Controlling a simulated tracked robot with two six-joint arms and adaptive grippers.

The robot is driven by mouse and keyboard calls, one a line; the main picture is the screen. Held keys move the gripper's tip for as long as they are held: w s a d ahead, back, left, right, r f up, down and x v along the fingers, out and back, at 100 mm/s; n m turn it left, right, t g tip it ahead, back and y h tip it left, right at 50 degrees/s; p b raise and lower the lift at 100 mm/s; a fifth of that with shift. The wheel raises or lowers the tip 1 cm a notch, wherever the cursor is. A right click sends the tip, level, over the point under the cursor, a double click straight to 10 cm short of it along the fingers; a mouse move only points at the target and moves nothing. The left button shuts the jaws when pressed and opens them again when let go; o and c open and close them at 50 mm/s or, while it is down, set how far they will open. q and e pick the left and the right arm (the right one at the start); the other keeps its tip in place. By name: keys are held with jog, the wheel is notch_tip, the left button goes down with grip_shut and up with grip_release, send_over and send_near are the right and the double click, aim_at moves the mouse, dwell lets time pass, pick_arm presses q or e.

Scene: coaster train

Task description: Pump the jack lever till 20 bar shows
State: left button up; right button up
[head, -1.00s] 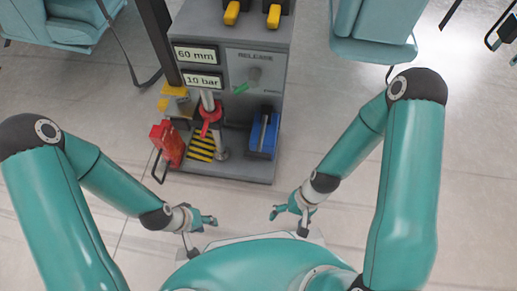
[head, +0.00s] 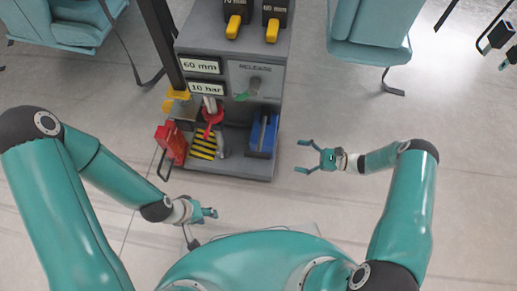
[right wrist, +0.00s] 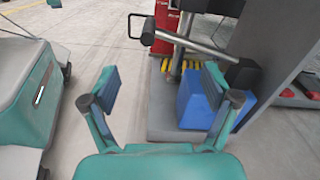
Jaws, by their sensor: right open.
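The jack unit (head: 231,130) stands at the top centre of the head view. Its displays read "60 mm" (head: 200,65) and "10 bar" (head: 206,89). A jack with a red collar (head: 213,117) stands in its lower bay. In the right wrist view a grey bar with a dark end grip (right wrist: 148,31), apparently the jack lever, lies beyond my fingertips. My right gripper (head: 303,157) is open and empty, right of the unit and pointing at it; it also shows in the right wrist view (right wrist: 162,84). My left gripper (head: 207,212) is below the unit; its finger opening is unclear.
A blue block (head: 263,134) sits at the unit's lower right and a red box (head: 171,143) at its left. Teal seats (head: 368,32) stand behind. Floor right of the unit is clear.

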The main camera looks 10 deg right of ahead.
aim_at(260, 150)
jog(key=b+x, duration=0.1)
jog(key=x, duration=1.3)
jog(key=shift+a+f, duration=0.1)
jog(key=shift+a, duration=0.15)
jog(key=shift+c, duration=0.4)
